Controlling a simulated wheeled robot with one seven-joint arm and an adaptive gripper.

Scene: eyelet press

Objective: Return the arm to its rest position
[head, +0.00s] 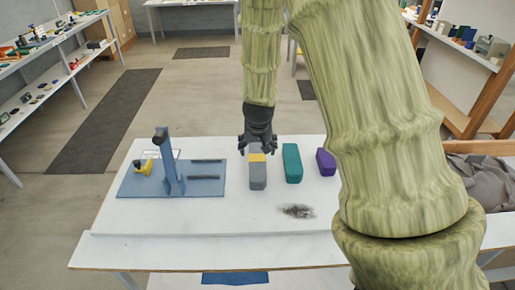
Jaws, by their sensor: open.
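My arm comes into the head view from the right and bends over at the top, so its last part hangs down over the white table (150,220). My gripper (258,150) is open and points down at the far end of a grey block with a yellow band (257,176). From this view I cannot tell whether the fingers touch the block or are just above or behind it. The blue eyelet press (170,178) stands left of the gripper on a blue base plate, with a small yellow part on it.
A teal block (292,163) and a purple block (326,162) stand right of the grey one. A dark smudge (297,211) marks the table in front. Grey cloth (485,180) lies at the right. The table's front left is bare. Shelves line both sides of the room.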

